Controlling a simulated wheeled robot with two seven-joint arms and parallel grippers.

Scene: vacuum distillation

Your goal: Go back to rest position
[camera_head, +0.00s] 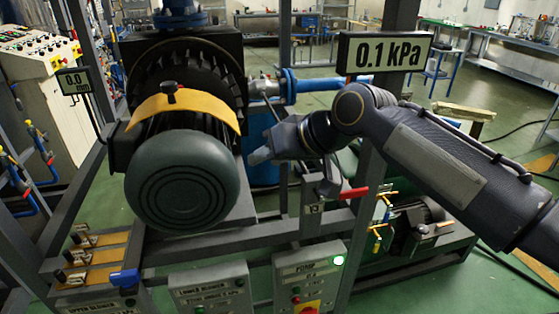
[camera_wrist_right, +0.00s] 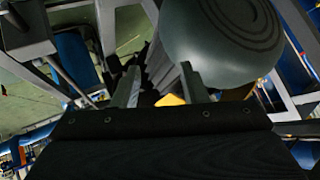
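My right arm comes in from the right in the head view. Its gripper (camera_head: 260,156) is in front of the rack, just right of the large motor (camera_head: 182,180) with a round grey-green end cap. In the right wrist view the two fingers (camera_wrist_right: 160,88) stand apart with nothing held between them. The motor's round cap (camera_wrist_right: 222,35) is close beyond the right finger there. A yellow-orange strap (camera_head: 185,104) with a black knob lies over the motor. My left gripper is not in view.
Grey frame posts (camera_head: 284,40) and a blue-flanged pipe (camera_head: 318,85) stand behind the gripper. A red-handled valve (camera_head: 353,193) is below the forearm. The pump control box (camera_head: 310,280) shows a lit green lamp. A display (camera_head: 384,53) reads 0.1 kPa.

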